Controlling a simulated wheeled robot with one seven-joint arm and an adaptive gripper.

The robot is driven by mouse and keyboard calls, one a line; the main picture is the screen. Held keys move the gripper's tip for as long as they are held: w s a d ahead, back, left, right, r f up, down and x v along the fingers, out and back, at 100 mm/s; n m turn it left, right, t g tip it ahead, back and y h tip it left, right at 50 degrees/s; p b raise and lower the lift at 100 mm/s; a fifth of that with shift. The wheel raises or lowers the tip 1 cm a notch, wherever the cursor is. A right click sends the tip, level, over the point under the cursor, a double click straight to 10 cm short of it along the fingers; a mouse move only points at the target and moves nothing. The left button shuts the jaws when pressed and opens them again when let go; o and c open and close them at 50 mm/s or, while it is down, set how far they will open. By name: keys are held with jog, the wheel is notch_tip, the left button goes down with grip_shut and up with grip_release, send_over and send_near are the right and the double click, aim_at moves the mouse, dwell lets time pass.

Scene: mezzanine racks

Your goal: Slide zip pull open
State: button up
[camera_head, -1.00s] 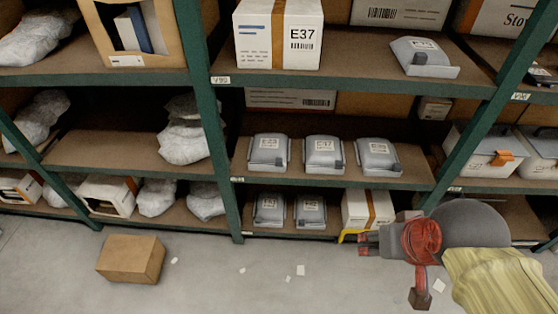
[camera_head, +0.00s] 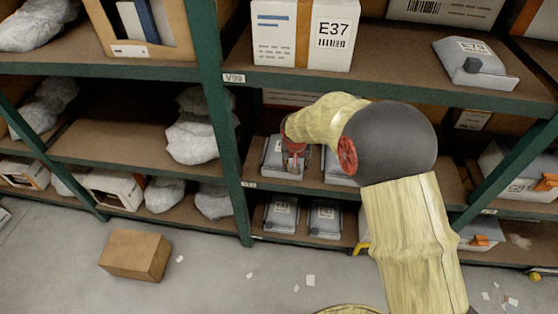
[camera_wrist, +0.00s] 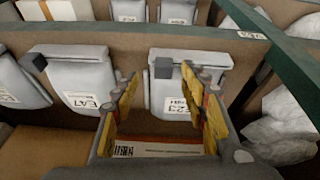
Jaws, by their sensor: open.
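Several grey pouches with white labels and small dark pull blocks stand on the racks. In the wrist view, the pouch (camera_wrist: 183,60) lies ahead of my open gripper (camera_wrist: 158,82), framed between its yellow-padded fingers. In the head view, my gripper (camera_head: 294,157) is over the left pouch (camera_head: 273,158) on the middle shelf. My forearm hides part of the row.
A green rack post (camera_head: 228,160) stands left of the pouches, with wrapped white bundles (camera_head: 193,135) beyond it. The E37 box (camera_head: 300,35) is on the shelf above. Two pouches (camera_head: 282,214) stand below. A brown carton (camera_head: 135,255) lies on the floor.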

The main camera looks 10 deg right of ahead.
jog(key=shift+m+t, duration=0.3)
jog(key=shift+m, duration=0.2)
jog(key=b+x, duration=0.1)
jog(key=x, duration=0.2)
jog(key=w+b+x, duration=0.1)
jog(key=b+x, duration=0.1)
jog(key=x, duration=0.2)
jog(key=shift+w+r, duration=0.1)
jog(key=shift+w, duration=0.1)
jog(key=shift+c, duration=0.3)
grip_shut()
